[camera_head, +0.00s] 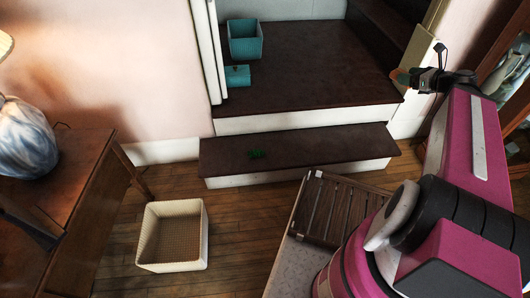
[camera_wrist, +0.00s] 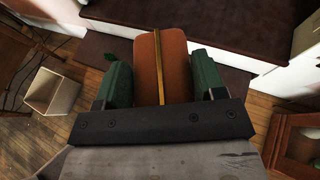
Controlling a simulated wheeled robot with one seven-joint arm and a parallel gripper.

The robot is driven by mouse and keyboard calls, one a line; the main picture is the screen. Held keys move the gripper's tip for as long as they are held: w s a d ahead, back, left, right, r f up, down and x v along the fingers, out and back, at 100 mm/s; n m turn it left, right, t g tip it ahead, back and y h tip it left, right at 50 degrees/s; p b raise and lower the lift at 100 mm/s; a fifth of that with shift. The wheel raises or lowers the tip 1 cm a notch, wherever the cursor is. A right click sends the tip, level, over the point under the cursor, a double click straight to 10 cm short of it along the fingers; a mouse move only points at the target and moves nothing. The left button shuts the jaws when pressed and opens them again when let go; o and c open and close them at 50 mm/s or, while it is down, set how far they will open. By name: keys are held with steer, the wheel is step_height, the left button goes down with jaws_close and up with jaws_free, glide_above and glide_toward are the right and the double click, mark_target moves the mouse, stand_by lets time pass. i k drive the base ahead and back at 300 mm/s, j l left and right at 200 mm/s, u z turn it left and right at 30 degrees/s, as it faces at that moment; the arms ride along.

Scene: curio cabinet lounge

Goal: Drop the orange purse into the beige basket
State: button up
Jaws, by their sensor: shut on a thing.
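The orange purse (camera_wrist: 175,60) is between the two green fingers of my gripper (camera_wrist: 161,75) in the wrist view, with a thin yellowish band down its middle. My gripper is shut on it. In the head view my gripper (camera_head: 408,77) is at the upper right, raised near the stair landing, with a small orange part of the purse (camera_head: 400,75) showing at its tip. The beige basket (camera_head: 172,240) stands on the wooden floor at the lower left and looks empty. It also shows at the left of the wrist view (camera_wrist: 52,93), well apart from my gripper.
A teal bin (camera_head: 245,40) and a teal object (camera_head: 237,76) are on the dark landing. A small green item (camera_head: 256,154) lies on the lower step. A slatted brown crate (camera_head: 338,210) is beside my arm. A wooden table (camera_head: 88,175) with a lamp stands left.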

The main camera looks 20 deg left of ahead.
mark_target(183, 238)
steer(key=u, duration=0.5)
steer(key=k+u, duration=0.1)
steer(key=u, duration=0.85)
steer(key=k+u, duration=0.1)
steer(key=u, duration=0.9)
steer(key=k+u, duration=0.1)
steer(key=u, duration=0.4)
steer(key=i+j, duration=0.05)
